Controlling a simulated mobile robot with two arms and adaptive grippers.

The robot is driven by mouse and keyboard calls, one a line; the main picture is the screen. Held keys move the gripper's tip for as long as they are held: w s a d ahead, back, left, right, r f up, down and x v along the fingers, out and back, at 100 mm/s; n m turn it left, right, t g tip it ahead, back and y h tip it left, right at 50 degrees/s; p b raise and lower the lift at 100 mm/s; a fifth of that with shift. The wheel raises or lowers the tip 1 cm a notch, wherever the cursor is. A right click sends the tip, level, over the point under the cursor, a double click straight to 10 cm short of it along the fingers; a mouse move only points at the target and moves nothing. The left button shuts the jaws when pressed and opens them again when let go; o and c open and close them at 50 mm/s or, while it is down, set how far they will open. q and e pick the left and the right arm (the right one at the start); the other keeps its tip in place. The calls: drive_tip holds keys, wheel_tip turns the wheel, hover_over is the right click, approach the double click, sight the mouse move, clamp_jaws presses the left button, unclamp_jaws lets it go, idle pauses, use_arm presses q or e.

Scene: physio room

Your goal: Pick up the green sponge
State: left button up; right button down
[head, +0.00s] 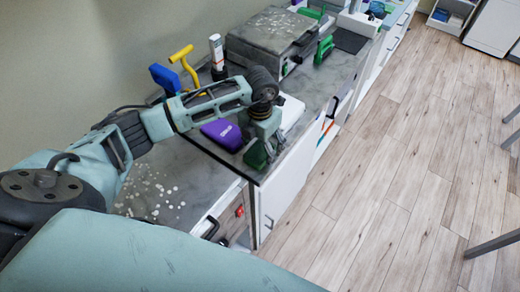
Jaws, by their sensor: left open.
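The green sponge (255,156) shows as a dark green block at the front edge of the grey counter, largely covered by my left gripper. My left gripper (264,150) points down over it, with its fingers open around or just beside the block. I cannot tell whether the fingers touch it. My right gripper is out of view.
A purple box (222,133) lies just left of the gripper, and a white item (291,112) lies behind it. White bits (165,190) lie on the lower surface.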

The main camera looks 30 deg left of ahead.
use_arm(q)
drive_tip(key=shift+c, duration=0.2)
drive_tip(key=shift+f, duration=0.1)
drive_tip(key=c, duration=0.8)
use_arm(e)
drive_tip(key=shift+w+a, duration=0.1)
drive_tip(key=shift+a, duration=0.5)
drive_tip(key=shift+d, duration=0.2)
